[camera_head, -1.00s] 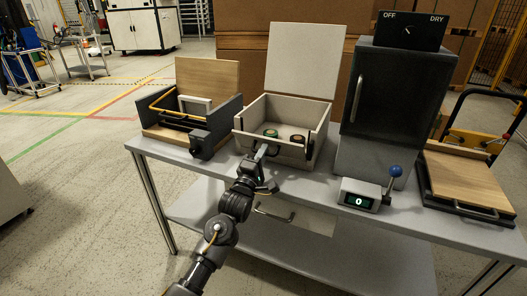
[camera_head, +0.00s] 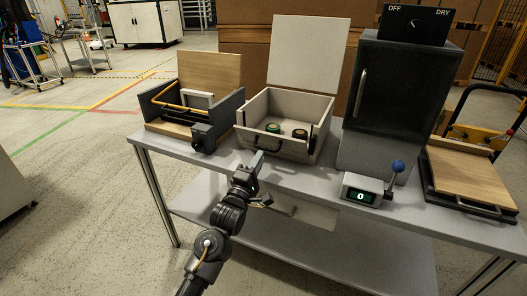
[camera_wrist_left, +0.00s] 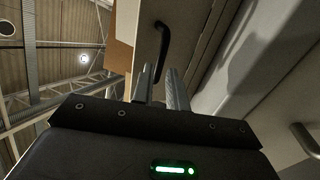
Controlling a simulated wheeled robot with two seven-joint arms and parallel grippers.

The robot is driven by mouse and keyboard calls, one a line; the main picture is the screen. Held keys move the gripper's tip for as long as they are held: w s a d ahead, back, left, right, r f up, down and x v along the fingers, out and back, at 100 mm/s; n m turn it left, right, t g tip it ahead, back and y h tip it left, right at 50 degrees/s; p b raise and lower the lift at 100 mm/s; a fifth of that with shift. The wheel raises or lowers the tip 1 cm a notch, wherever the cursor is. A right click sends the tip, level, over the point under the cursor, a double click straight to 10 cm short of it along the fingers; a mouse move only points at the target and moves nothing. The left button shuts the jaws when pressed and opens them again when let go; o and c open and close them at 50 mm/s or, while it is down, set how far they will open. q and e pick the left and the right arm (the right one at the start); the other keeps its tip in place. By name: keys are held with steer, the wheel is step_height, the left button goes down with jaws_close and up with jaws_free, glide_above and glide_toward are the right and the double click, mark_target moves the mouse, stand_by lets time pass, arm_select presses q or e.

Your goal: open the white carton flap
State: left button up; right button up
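The white carton (camera_head: 318,153) stands on the bench, its top open. Its flap (camera_head: 309,52) stands upright at the back. A dark handle (camera_head: 268,142) is on the carton's front wall; it also shows in the left wrist view (camera_wrist_left: 163,38). Two small round items, one green (camera_head: 273,127) and one brown-topped (camera_head: 300,133), sit inside. My right gripper is not in view.
A wooden-lidded box (camera_head: 207,72) stands left of the carton. A dark cabinet (camera_head: 392,92) stands close on the right, with a blue-knobbed lever (camera_head: 397,166) and display (camera_head: 360,190) before it. A wooden-topped tray (camera_head: 468,178) is far right. The bench front (camera_head: 290,178) is clear.

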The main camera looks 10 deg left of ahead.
arm_select(q)
steer(key=shift+v, duration=2.7)
